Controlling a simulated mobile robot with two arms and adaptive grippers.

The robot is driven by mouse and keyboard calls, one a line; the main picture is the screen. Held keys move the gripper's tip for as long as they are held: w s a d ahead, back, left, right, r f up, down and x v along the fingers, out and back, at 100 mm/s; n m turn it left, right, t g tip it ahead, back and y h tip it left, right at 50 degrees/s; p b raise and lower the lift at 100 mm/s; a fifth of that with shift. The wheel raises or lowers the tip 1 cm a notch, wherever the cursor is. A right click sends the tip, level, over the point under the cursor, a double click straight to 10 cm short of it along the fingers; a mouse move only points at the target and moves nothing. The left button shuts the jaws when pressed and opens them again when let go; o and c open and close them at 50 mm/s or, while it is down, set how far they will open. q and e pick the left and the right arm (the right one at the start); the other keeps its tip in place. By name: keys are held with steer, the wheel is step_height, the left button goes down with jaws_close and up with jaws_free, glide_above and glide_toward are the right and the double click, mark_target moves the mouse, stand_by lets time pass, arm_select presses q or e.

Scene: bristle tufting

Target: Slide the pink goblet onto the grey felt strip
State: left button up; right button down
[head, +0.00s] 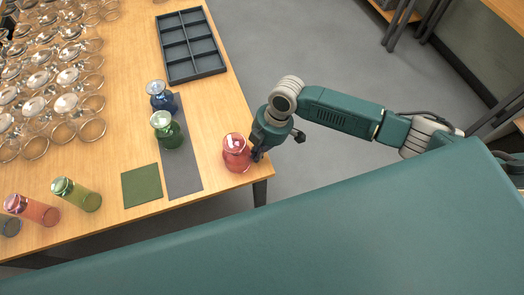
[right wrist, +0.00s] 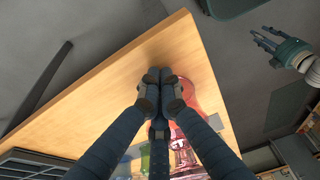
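The pink goblet (head: 236,152) stands on the table near its right edge, to the right of the grey felt strip (head: 183,174) and apart from it. My right gripper (head: 257,155) is low at the goblet's right side, very close to it; contact is hard to tell. In the right wrist view its fingers (right wrist: 160,78) are drawn together with nothing between them, and the pink goblet (right wrist: 190,98) shows behind, partly hidden. My left gripper is outside the head view; in the right wrist view it appears at upper right (right wrist: 268,38), fingers apart and empty.
A green goblet (head: 168,133) and a blue goblet (head: 161,97) stand on the strip. A green square mat (head: 142,186) lies left of its near end. A dark compartment tray (head: 191,46) is at the back. Several clear glasses fill the left; coloured tumblers stand front left.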

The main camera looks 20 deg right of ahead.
mark_target(199, 175)
steer(key=a, duration=1.8)
steer(key=shift+w+a, duration=0.15)
steer(key=shift+a, duration=0.05)
steer(key=shift+d, duration=0.15)
